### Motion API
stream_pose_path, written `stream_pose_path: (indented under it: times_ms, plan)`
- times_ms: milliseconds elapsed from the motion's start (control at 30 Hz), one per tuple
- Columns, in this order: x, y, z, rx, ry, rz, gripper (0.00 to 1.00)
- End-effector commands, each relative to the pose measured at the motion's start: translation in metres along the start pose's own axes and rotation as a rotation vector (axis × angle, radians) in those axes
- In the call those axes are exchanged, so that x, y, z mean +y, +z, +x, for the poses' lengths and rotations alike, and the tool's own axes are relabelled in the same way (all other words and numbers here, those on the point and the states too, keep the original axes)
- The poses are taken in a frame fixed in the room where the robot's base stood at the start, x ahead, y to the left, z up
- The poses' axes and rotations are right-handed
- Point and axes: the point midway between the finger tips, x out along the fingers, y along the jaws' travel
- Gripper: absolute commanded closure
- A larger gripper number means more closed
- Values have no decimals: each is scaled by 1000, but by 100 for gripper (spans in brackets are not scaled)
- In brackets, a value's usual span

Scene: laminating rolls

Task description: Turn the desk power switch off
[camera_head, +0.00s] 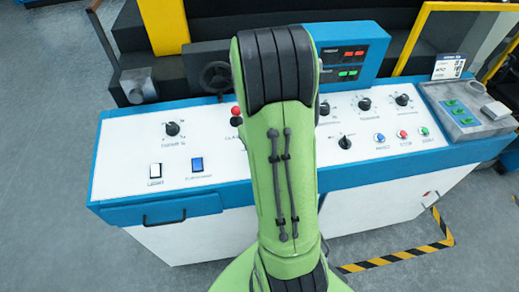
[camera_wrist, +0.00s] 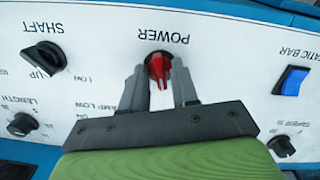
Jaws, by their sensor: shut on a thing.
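The power switch (camera_wrist: 158,68) is a red rotary knob on the white control panel, beneath the label POWER, which reads upside down in the wrist view. My gripper (camera_wrist: 159,83) has one finger on each side of the knob and is shut on it. The knob's red grip points down in the wrist view, between the fingers. In the head view my green arm covers the middle of the desk (camera_head: 136,204), and the gripper and the power switch are hidden behind it.
In the wrist view, a black SHAFT knob (camera_wrist: 43,58) is left of the gripper and a blue STATIC BAR switch (camera_wrist: 291,80) is right. In the head view, a red-topped control (camera_head: 236,112) stands close beside my arm. A display box (camera_head: 345,52) rises behind.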

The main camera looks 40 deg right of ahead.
Motion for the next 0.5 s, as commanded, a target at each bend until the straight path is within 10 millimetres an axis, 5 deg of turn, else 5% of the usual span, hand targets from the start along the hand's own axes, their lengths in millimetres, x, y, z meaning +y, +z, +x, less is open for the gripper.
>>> stream_pose_path:
  times_ms: [500]
  plan:
    - [-1,0,0,2,51,-399,100]
